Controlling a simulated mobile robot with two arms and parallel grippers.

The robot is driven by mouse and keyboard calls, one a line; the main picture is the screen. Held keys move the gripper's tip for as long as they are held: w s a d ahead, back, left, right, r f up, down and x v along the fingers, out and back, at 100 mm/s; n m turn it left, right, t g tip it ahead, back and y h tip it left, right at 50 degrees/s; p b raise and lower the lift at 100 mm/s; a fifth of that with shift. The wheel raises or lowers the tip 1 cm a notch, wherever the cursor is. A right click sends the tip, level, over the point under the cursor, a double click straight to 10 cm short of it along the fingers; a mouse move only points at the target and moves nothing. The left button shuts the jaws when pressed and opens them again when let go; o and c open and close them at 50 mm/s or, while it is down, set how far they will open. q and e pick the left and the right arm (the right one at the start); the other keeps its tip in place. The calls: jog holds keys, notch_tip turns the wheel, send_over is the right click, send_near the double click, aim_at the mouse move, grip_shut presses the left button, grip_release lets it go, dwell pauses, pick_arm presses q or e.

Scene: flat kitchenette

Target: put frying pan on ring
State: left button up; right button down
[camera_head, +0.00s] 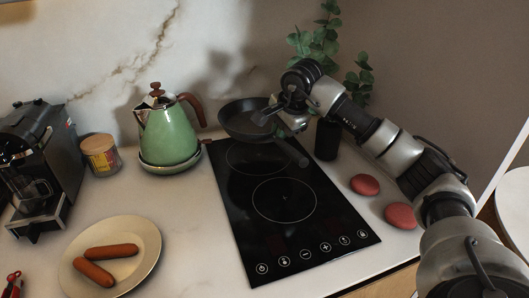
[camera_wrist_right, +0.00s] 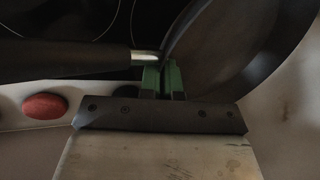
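The dark frying pan (camera_head: 240,119) is at the back of the black cooktop. Its handle (camera_head: 291,152) points toward the front right, over the cooktop. The far ring (camera_head: 254,170) is partly hidden by the pan and handle; the near ring (camera_head: 284,200) is bare. My right gripper (camera_head: 284,119) is at the pan's right edge. In the right wrist view, its green fingers (camera_wrist_right: 163,79) are close together on the rim of the pan (camera_wrist_right: 225,50), beside the handle joint. I cannot tell whether the pan touches the cooktop.
A green kettle (camera_head: 168,132) and a jar (camera_head: 100,154) stand left of the cooktop. A plate with sausages (camera_head: 146,268) is at front left, a coffee machine (camera_head: 45,160) behind it. Two red round items (camera_head: 365,184) lie at right. A red and black piece (camera_head: 12,283) at lower left is unclear.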

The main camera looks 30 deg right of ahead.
send_over(276, 170)
jog(key=s, duration=0.1)
notch_tip(276, 170, down, 5)
jog(key=shift+s+d+r, duration=0.1)
jog(key=shift+s, duration=0.05)
notch_tip(276, 170, down, 4)
jog(key=shift+f+p, duration=0.1)
jog(key=shift+p, duration=0.2)
pick_arm(q)
jog(key=shift+a+r, duration=0.2)
jog(key=shift+r, duration=0.1)
pick_arm(e)
jog(key=shift+f, duration=0.1)
pick_arm(q)
jog(key=shift+d+f, duration=0.1)
jog(key=shift+f, duration=0.05)
pick_arm(e)
jog(key=shift+f, duration=0.1)
jog(key=c, duration=1.4)
grip_release()
jog(key=shift+o, duration=0.2)
